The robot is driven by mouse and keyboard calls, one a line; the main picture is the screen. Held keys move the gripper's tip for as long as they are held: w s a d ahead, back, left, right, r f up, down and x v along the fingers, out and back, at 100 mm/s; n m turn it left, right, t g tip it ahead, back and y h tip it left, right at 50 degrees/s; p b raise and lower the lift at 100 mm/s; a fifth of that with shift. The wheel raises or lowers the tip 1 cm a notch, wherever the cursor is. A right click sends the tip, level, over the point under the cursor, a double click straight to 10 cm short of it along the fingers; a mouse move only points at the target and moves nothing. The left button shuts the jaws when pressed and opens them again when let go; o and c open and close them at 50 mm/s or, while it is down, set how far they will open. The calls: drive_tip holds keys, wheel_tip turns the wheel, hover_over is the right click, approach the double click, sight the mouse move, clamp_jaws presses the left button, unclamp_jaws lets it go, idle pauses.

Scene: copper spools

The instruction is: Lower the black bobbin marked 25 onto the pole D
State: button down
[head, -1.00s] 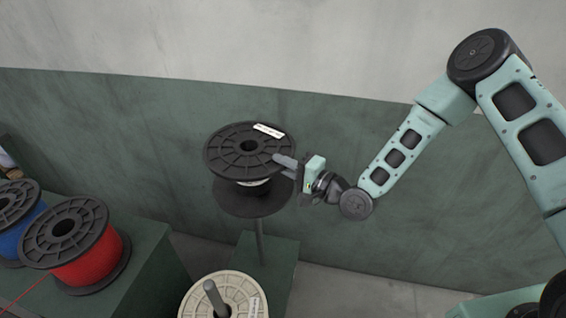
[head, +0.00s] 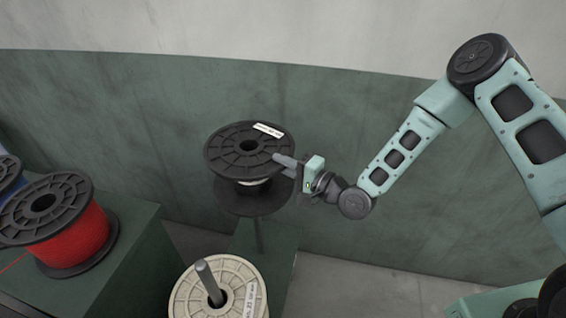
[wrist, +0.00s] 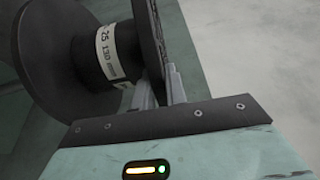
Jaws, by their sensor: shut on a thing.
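The black bobbin (head: 228,158) is held level in the head view, its hub hole facing up and a white label on its upper flange. My gripper (head: 285,162) is shut on the right edge of that upper flange. In the wrist view, the bobbin's core (wrist: 120,52) carries a white band reading 25, and the gripper's fingers (wrist: 163,90) grip one flange. A thin grey pole (head: 259,236) shows below the lower flange. Its top is hidden by the bobbin, so I cannot tell whether it enters the hole. No letter D is readable.
A cream spool (head: 240,275) sits around another pole (head: 207,280) in front. A red spool (head: 78,240) stands on a green block (head: 135,235) at left, with a blue spool (head: 8,175) partly cut off. A green wall (head: 350,130) stands behind.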

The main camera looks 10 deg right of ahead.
wheel_tip(320, 180, down, 40)
drive_tip(key=b, duration=3.3)
drive_tip(key=shift+r, duration=0.15)
drive_tip(key=shift+f+b, duration=0.45)
drive_tip(key=shift+b, duration=0.05)
drive_tip(key=c, duration=1.3)
unclamp_jaws()
drive_tip(key=shift+c, duration=0.2)
drive_tip(key=shift+s+f, duration=0.1)
drive_tip(key=p+v, duration=0.1)
drive_tip(key=v, duration=1.6)
drive_tip(key=shift+s, duration=0.2)
